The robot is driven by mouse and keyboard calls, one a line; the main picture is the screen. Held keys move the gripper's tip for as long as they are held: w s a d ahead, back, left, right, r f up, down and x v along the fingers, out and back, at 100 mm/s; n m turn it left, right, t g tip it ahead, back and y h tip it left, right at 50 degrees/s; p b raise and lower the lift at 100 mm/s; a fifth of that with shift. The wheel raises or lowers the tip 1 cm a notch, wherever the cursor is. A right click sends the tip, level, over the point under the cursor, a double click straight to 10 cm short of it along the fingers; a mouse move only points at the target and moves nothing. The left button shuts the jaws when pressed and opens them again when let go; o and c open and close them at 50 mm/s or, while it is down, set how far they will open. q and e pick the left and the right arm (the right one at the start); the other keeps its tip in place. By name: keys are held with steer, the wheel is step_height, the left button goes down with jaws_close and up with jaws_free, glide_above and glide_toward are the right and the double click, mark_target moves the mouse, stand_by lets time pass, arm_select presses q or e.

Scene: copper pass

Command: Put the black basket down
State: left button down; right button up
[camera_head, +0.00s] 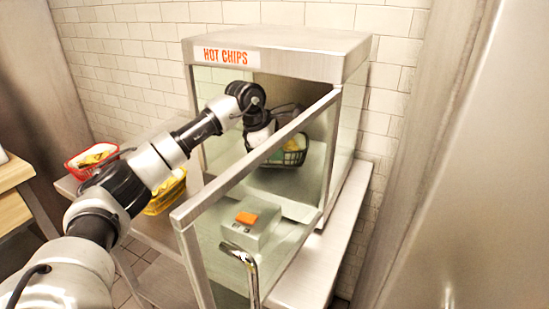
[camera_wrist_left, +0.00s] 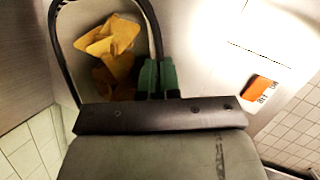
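The black basket (camera_head: 291,158) is inside the glass cabinet marked HOT CHIPS (camera_head: 281,54), low over its metal floor. I cannot tell whether it touches the floor. Yellow chips (camera_wrist_left: 110,55) show inside the basket in the left wrist view. My left arm reaches in through the cabinet's open front. The green fingers of my left gripper (camera_wrist_left: 157,77) are close together on the basket's black rim or handle (camera_wrist_left: 150,22); in the head view the gripper is partly hidden by the arm and door frame. My right gripper is not in view.
The cabinet's glass door (camera_head: 259,157) stands open towards me, with a curved metal handle (camera_head: 245,258). A grey box with an orange switch (camera_head: 246,217) shows behind the glass. A red basket (camera_head: 92,158) and a yellow basket (camera_head: 166,194) stand on the metal table at left.

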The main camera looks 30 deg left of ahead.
arm_select(q)
step_height(320, 180, down, 2)
steer(key=shift+f, duration=0.2)
steer(key=shift+a+f, duration=0.1)
steer(key=shift+f, duration=0.15)
steer(key=c, duration=1.4)
jaws_free()
steer(key=shift+o, duration=0.2)
